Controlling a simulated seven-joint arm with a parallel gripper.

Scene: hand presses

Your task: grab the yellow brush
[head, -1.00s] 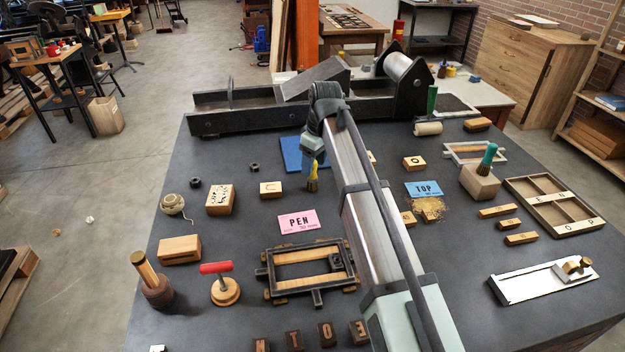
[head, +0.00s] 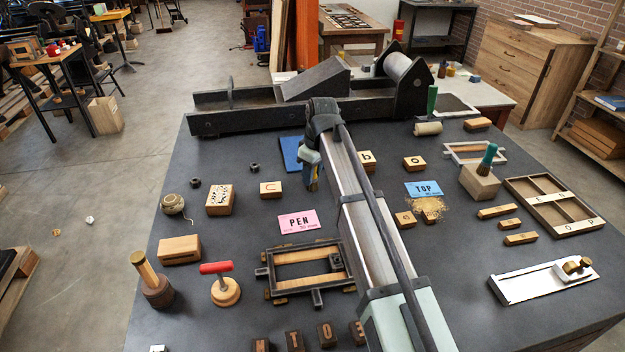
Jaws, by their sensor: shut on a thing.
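My gripper (head: 311,183) is at the far middle of the dark table, just right of the blue sheet, with its fingers pointing down. It is shut on the yellow brush (head: 314,177), of which only a small yellow sliver shows between the fingers. The rest of the brush is hidden by the gripper and my arm. I cannot tell whether its bristles touch the table.
A blue sheet (head: 289,151) lies left of the gripper. A long dark press (head: 250,115) stands behind it. A lettered wooden block (head: 270,189) and a pink PEN card (head: 298,223) lie nearby. A green-handled brush (head: 487,159) stands on a block at right.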

